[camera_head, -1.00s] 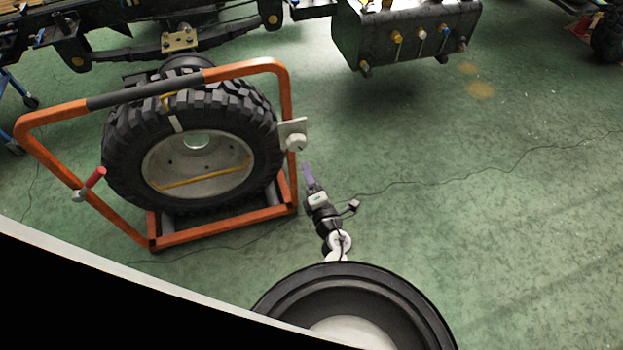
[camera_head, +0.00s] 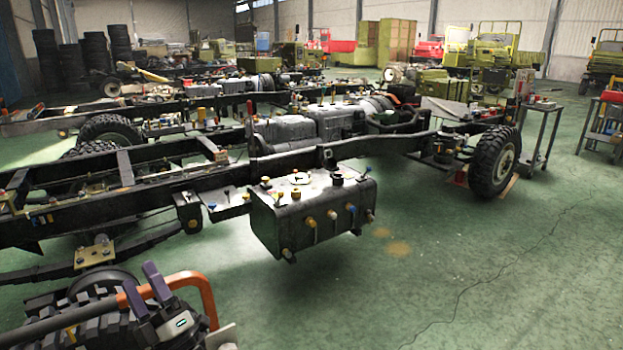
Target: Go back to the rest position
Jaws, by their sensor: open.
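My gripper (camera_head: 141,277) is at the lower left of the head view, pointing up in the picture. The orange frame (camera_head: 200,284) of the wheel trolley shows beside and behind the gripper. I cannot tell how far the gripper is from the tyre or frame. The rest of my arm is out of view.
A long black truck chassis (camera_head: 350,158) crosses the view, with a dark tank (camera_head: 315,218) hanging on its near side. A chassis wheel (camera_head: 494,160) and a metal cart (camera_head: 545,125) stand at the right. Green floor (camera_head: 450,270) is clear at the lower right, apart from a thin dark line.

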